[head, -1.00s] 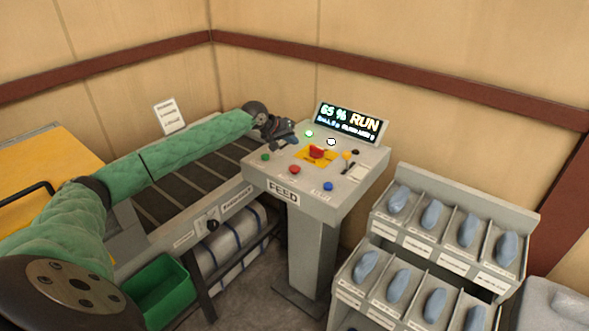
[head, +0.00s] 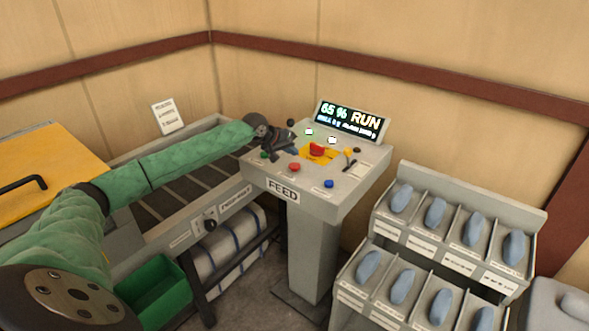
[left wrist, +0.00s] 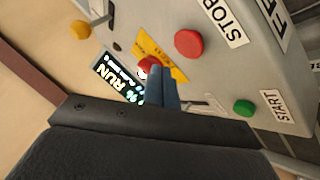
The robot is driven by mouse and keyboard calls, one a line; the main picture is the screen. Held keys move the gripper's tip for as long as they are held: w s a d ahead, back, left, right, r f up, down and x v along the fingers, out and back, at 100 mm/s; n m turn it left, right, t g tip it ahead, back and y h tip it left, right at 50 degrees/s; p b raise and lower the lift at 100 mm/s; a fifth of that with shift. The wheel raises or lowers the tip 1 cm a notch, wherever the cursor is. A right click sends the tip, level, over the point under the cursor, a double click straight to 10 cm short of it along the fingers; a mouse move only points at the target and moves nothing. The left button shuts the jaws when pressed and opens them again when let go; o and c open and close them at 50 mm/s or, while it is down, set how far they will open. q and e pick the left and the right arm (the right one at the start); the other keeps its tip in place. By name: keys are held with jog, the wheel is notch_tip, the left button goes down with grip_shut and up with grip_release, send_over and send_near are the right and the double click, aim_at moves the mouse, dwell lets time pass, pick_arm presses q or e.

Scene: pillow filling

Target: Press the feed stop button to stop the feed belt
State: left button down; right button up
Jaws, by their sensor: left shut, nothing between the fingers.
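The grey control panel labelled FEED (head: 282,190) stands at the belt's end. The stop button (head: 294,167) is a round red knob near its front edge; in the left wrist view it (left wrist: 188,43) sits beside a STOP label. The green start button (head: 264,155) is to its left, and also shows in the left wrist view (left wrist: 244,107). My left gripper (head: 294,151) is shut and empty, behind the stop button and apart from it. Its blue-grey fingers (left wrist: 162,88) overlap the view of a red mushroom button (left wrist: 150,64) on a yellow plate. My right gripper is not seen.
The display (head: 349,121) reads 65 % RUN. A blue button (head: 329,184) and a yellow-topped lever (head: 348,153) are also on the panel. The feed belt (head: 180,190) lies under my left arm. A rack with blue items (head: 408,238) stands front right.

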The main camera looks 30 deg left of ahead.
aim_at(292, 166)
pick_arm(q)
jog(key=shift+f, duration=1.25)
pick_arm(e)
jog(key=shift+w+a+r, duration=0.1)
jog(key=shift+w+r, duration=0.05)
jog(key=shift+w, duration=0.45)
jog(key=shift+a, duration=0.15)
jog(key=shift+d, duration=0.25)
pick_arm(q)
jog(key=shift+f, duration=0.25)
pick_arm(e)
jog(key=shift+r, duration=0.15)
pick_arm(q)
jog(key=shift+f, duration=0.25)
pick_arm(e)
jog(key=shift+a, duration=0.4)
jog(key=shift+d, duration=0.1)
